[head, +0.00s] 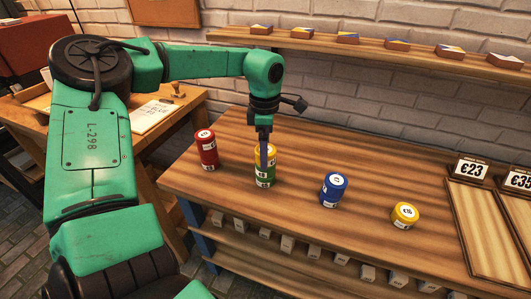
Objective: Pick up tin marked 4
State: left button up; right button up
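Several tins stand in a row on the wooden bench: a tall red tin (206,151), a yellow-and-green tin or stack (271,171), a shorter blue tin (333,191) and a low yellow tin (404,216). Each has white labels, but the marks are too small to read surely. My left gripper (265,158) points down at the yellow-and-green one, with a dark finger in front of it and partly covering it. I cannot tell whether the fingers are closed on it. My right gripper is not in view.
Price signs (472,170) and wooden trays (478,235) stand at the right end of the bench. A shelf (400,55) with small coloured pieces runs along the brick wall behind. A side table with a paper (150,115) is at left. The bench's back middle is clear.

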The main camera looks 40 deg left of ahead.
pick_arm(q)
jog(key=shift+w+f, duration=0.1)
jog(key=shift+f, duration=0.25)
jog(key=c, duration=1.5)
jog(key=shift+r, duration=0.15)
